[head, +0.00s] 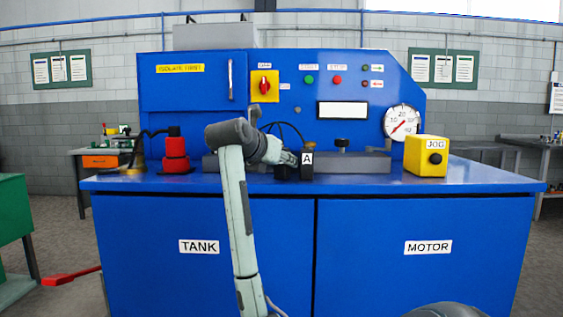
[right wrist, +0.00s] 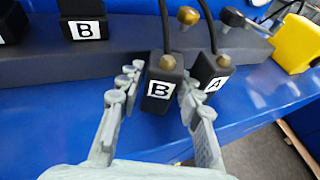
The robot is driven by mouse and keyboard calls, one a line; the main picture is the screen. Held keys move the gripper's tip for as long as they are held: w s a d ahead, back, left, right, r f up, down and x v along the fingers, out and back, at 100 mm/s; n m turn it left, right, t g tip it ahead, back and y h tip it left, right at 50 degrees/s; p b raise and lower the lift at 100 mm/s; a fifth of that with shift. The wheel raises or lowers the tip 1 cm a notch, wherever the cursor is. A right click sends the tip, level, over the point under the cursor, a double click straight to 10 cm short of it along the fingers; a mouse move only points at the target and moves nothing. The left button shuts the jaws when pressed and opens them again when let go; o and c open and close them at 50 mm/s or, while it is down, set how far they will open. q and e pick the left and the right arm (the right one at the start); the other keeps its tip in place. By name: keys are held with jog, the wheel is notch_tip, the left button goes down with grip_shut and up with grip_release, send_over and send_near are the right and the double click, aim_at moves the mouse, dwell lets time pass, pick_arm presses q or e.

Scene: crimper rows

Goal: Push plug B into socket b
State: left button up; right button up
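Plug B (right wrist: 160,86) is a black block with a white B label, a brass knob and a cable on top. It sits between the fingers of my right gripper (right wrist: 163,82); a thin gap shows on its left and the right finger is close to it. Plug A (right wrist: 211,80) is just right of that finger; it also shows in the head view (head: 306,168). A black block labelled B (right wrist: 84,27), seemingly socket b, stands on the dark rail at upper left, apart from the plug. In the head view my right gripper (head: 288,159) is left of plug A. My left gripper is not in view.
The dark rail (head: 350,166) runs along the blue bench behind the plugs. A dark clamp handle (right wrist: 245,20) rises from it. The yellow JOG box (head: 426,156) stands right, a red device (head: 175,152) left. Free blue bench top lies in front of the rail.

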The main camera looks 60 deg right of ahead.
jog(key=shift+r, duration=0.1)
jog(key=shift+a+r, duration=0.3)
jog(key=shift+a, duration=0.35)
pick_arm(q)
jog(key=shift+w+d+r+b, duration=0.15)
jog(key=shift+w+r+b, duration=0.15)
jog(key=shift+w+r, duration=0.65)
pick_arm(e)
jog(key=v, duration=1)
jog(key=shift+a+r, duration=0.15)
jog(key=shift+a, duration=0.1)
